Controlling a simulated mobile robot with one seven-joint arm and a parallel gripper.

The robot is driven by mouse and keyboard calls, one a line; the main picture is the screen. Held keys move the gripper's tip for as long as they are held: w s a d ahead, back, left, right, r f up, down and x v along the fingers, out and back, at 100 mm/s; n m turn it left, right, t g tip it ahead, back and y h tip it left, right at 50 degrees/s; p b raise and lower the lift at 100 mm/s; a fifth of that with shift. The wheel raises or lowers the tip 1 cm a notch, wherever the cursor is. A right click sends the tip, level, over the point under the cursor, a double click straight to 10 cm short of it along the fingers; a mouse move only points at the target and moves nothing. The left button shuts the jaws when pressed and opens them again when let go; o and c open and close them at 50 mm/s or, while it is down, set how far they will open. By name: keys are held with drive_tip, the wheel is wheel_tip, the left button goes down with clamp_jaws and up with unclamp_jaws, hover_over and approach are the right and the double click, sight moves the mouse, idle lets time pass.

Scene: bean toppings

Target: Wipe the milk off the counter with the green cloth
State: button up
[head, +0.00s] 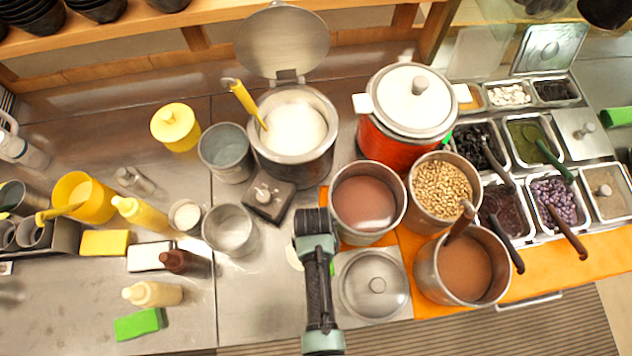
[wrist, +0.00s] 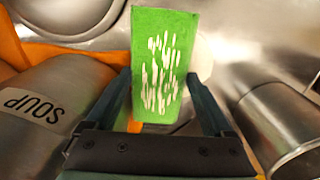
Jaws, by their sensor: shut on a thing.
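The green cloth (wrist: 163,25) is between the two fingers of my gripper (wrist: 160,80), which is shut on it. The cloth looks like a flat, slightly tapered green block, and its near face carries several white streaks. In the head view my gripper (head: 316,243) is over the counter, left of the orange mat, and its fingers are hidden. A small pale patch (head: 293,257), likely the milk, shows on the counter just left of my gripper and is partly covered by it. In the wrist view a whitish area (wrist: 204,58) lies behind the cloth; its outline is unclear.
An empty steel container (head: 229,230) and a dark square-based holder (head: 267,200) are close on the left. Another green block (head: 140,323) lies far left. Bare counter lies below the container.

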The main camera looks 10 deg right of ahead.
drive_tip(key=shift+f+b, duration=0.3)
drive_tip(key=shift+f, duration=0.05)
idle(0.3)
drive_tip(key=shift+a+p, duration=0.3)
drive_tip(key=shift+a, duration=2.2)
drive_tip(key=shift+f, duration=0.15)
drive_tip(key=shift+d, duration=2.5)
drive_tip(key=shift+d, duration=0.1)
